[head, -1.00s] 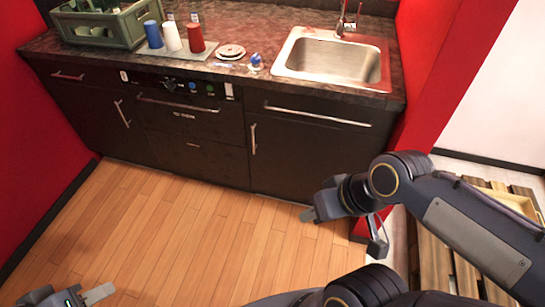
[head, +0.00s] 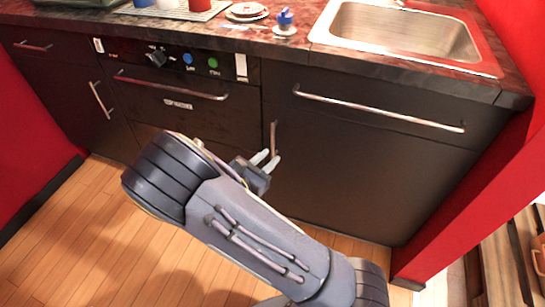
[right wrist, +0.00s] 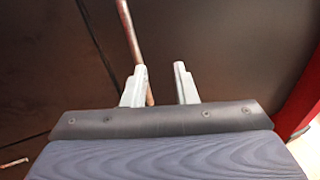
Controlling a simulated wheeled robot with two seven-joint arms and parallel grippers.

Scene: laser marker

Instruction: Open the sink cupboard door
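The sink cupboard door (head: 350,175) is a dark panel below the sink (head: 400,30), and it is shut. Its upright metal handle (head: 274,136) is near the door's left edge. My right gripper (head: 266,160) is at the handle's lower end, open, with its two pale fingers apart. In the right wrist view the handle (right wrist: 129,35) runs down to the inner side of the left finger of the gripper (right wrist: 160,88), partly hidden by it. I cannot tell whether they touch. My left gripper is out of view.
A drawer front with a long bar handle (head: 380,108) is above the door. A dark panel with a knob (head: 156,57) and coloured buttons is to the left. A red wall (head: 500,190) stands close on the right. The wooden floor (head: 70,240) is clear.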

